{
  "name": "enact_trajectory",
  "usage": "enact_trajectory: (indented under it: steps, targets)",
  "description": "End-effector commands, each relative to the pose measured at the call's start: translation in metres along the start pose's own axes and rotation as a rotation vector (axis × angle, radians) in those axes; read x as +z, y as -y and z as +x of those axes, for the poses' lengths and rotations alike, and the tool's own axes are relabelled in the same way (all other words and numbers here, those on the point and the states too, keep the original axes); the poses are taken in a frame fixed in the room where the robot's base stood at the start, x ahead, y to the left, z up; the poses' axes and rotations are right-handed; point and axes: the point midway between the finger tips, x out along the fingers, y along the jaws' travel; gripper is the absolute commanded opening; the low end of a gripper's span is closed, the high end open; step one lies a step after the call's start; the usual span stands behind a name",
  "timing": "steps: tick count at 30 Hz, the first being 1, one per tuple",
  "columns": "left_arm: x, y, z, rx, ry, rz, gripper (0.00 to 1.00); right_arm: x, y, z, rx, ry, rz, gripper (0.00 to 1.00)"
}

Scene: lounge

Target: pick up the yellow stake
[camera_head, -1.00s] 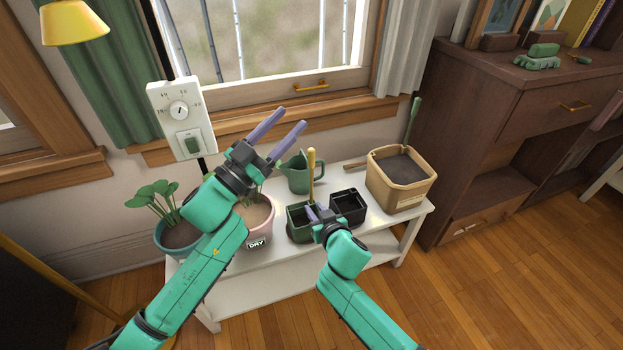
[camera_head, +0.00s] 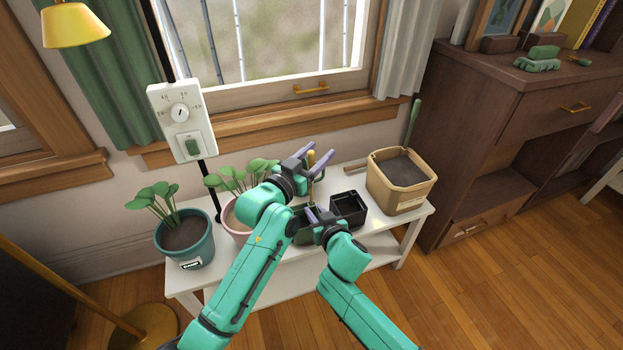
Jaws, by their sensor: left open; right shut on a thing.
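The yellow stake (camera_head: 311,163) stands upright in the dark green square pot (camera_head: 304,239) on the white bench. My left gripper (camera_head: 320,151) is open at the upper part of the stake, which shows between its two fingers. I cannot tell whether a finger touches it. My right gripper (camera_head: 312,213) is low at the green pot and shut on its rim.
A black square pot (camera_head: 348,208) stands just right of the green pot. A tan planter (camera_head: 399,205) is at the bench's (camera_head: 416,213) right end. A pink pot (camera_head: 233,229) and a teal pot (camera_head: 186,251) with plants stand left.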

Motion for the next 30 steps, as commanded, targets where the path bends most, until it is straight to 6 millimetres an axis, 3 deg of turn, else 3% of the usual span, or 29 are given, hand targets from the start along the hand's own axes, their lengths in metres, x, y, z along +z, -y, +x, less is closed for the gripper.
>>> enact_trajectory:
  steps: [7,8,12,30]
  targets:
    - [0.0002,-0.0002,0.0067,0.000,0.000,0.000,0.56,0.0003,-0.0002,0.0000,0.001,0.001,0.000,0.00]
    - [0.0002,-0.0002,0.0067,0.000,0.000,0.000,0.53,0.0003,-0.0002,0.0000,0.001,0.001,0.000,0.00]
    - [0.0002,-0.0001,0.0065,0.000,0.000,0.000,0.00,0.0003,-0.0002,0.0000,0.001,0.001,-0.001,0.00]
    - [0.0001,0.0000,0.0063,0.000,0.000,0.000,0.00,0.0003,-0.0002,0.0000,0.001,0.001,-0.001,0.00]
